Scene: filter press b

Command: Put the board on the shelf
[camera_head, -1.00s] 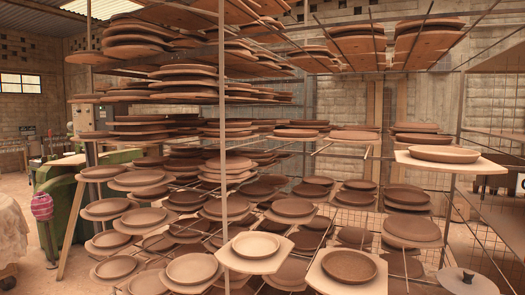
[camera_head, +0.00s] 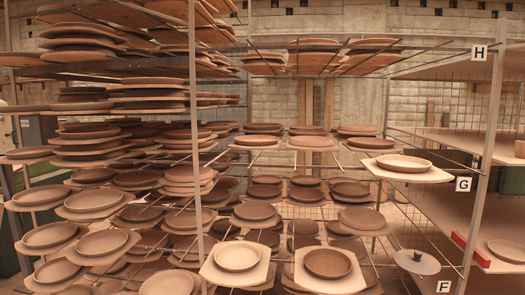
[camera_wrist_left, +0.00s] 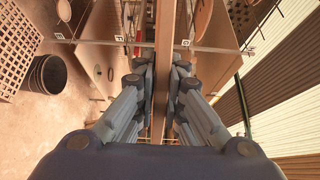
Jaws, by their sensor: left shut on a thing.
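My left gripper (camera_wrist_left: 162,75) shows in the left wrist view, its fingers shut on either side of a long brown board (camera_wrist_left: 164,30) seen edge-on. The board runs from between the fingers out past the top of the picture. Neither the gripper nor this board can be made out in the head view. The shelf unit stands at the right of the head view, with levels labelled H (camera_head: 478,53), G (camera_head: 463,184) and F (camera_head: 443,287). The G-level shelf (camera_head: 450,137) carries a small item at its right edge. My right gripper is in neither view.
A metal rack (camera_head: 195,120) full of clay plates fills the left and middle. Pale boards with plates, such as one board (camera_head: 445,177), jut from its front. A red object (camera_head: 470,249) sits by the shelf post. The wrist view shows a dark bucket (camera_wrist_left: 47,75).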

